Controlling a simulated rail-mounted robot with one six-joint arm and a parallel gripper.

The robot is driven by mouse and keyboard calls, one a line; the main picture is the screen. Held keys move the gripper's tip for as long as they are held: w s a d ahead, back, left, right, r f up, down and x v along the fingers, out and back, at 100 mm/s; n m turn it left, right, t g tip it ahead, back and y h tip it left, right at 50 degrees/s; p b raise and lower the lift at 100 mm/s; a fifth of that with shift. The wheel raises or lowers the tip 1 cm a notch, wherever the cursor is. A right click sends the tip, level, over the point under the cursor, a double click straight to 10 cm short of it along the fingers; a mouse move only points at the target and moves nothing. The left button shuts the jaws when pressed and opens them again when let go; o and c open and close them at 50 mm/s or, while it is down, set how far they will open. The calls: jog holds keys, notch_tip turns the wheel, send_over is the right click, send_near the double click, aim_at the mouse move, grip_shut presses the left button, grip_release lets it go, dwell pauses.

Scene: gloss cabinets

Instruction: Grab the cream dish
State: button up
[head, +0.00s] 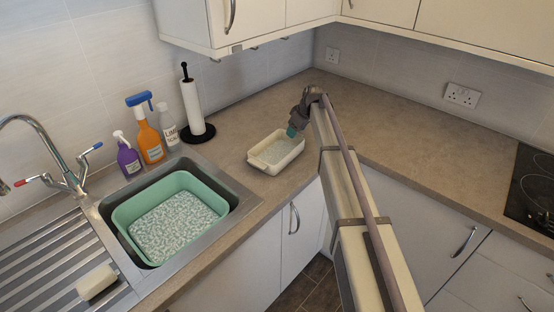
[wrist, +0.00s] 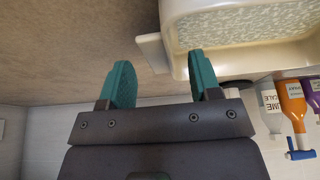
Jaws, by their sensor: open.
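The cream dish (head: 262,162) is a rectangular tub with a speckled inside and end handles. It stands on the countertop right of the sink. In the wrist view the dish (wrist: 245,58) fills the upper right, partly cut off by the frame. My gripper (head: 291,131) is at the dish's far right end. In the wrist view my gripper (wrist: 164,72) is open, its teal fingers apart. The dish's end handle (wrist: 152,53) shows in the gap between them, near the left finger. I cannot tell whether the fingers are at the handle's depth. Nothing is held.
A paper towel holder (head: 194,105) stands behind the dish to the left. Spray bottles (head: 150,141) stand behind the sink. The sink holds a green basin (head: 124,213). A cream block (head: 96,283) lies on the drainer. Wall cabinets (head: 262,15) overhang the counter, which is clear at right.

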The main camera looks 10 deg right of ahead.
jog(key=b+x, duration=0.1)
jog(key=x, duration=0.2)
jog(key=shift+f, duration=0.1)
jog(key=shift+d+r, duration=0.1)
jog(key=shift+r, duration=0.15)
grip_shut()
